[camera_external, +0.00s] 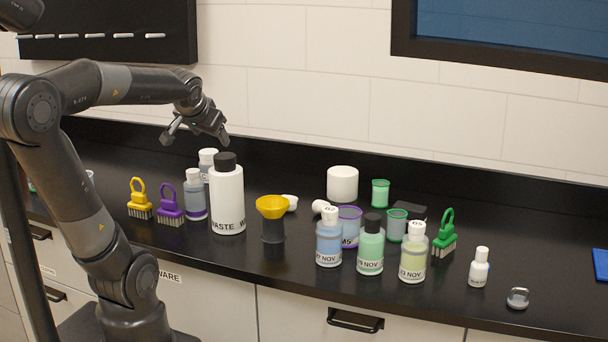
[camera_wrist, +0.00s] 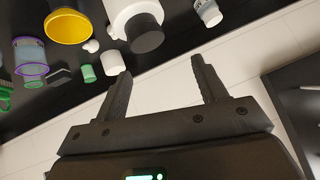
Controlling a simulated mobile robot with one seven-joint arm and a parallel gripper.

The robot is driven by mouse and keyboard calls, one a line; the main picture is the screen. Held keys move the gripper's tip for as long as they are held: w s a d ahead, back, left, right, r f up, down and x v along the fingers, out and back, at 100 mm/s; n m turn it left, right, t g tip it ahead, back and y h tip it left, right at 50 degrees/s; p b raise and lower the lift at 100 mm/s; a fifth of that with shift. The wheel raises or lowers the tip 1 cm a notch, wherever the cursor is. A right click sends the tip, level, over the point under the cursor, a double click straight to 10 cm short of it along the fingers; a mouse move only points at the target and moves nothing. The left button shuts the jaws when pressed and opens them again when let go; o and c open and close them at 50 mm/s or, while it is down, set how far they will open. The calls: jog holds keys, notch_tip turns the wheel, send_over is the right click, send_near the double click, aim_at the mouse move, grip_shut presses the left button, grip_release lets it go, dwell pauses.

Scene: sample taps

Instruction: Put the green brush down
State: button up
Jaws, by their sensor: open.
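The green brush (camera_external: 444,235) stands on the black counter (camera_external: 330,292) toward the right, bristles down and loop handle up. It is just behind and to the right of a bottle with yellow-green liquid. In the wrist view, a green piece at the far left edge (camera_wrist: 4,92) may be part of it; too little shows to be sure. My gripper (camera_external: 197,138) is raised above the left part of the counter, over the bottles near the waste bottle, far from the green brush. In the wrist view its fingers (camera_wrist: 163,82) are apart with nothing between them.
A white waste bottle (camera_external: 227,200) stands below my gripper, with smaller bottles beside it. A yellow brush (camera_external: 139,203) and a purple brush (camera_external: 171,208) stand at left. A yellow funnel (camera_external: 271,207) and labelled bottles fill the middle. The front right counter has free room.

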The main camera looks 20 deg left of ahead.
jog(key=s+f+g+h, duration=0.1)
jog(key=s+f, duration=0.2)
jog(key=s, duration=0.3)
jog(key=s+f+n+g, duration=0.1)
jog(key=s+f+g, duration=0.1)
jog(key=s, duration=0.4)
jog(key=shift+s+d+f+h, duration=0.15)
jog(key=shift+s+f+h, duration=0.25)
jog(key=shift+f, duration=0.1)
